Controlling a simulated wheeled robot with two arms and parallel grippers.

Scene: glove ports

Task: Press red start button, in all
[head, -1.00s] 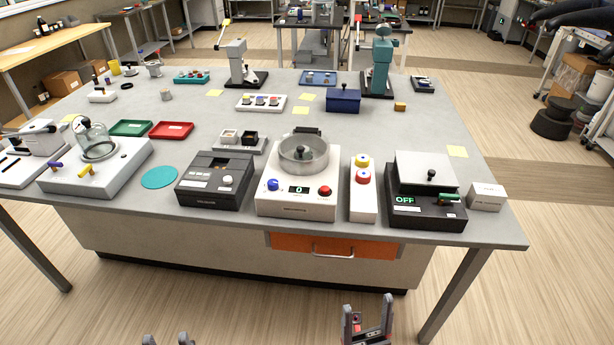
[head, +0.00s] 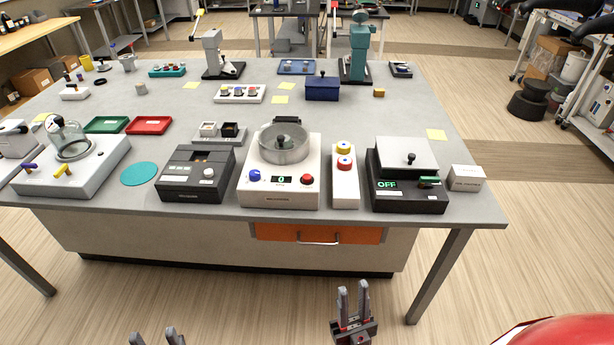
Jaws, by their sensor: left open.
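Several devices with red buttons stand on the grey table. The white centrifuge-like machine (head: 280,178) has a round lidded bowl, a small display reading 0, a blue knob (head: 255,175) and a red button (head: 307,180) at its front right. To its right, a narrow white box (head: 345,185) carries a red button (head: 344,163) and a yellow one. My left gripper (head: 154,338) is open and empty at the bottom edge, below the table front. My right gripper (head: 352,300) is in front of the table, fingers pointing up, with a gap between them and nothing held.
A black box (head: 408,185) showing OFF and a small white box (head: 465,178) stand at the right. A dark device (head: 195,175) stands left of the white machine. An orange drawer (head: 318,233) is under the table edge. A red rounded object (head: 560,332) fills the bottom right corner.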

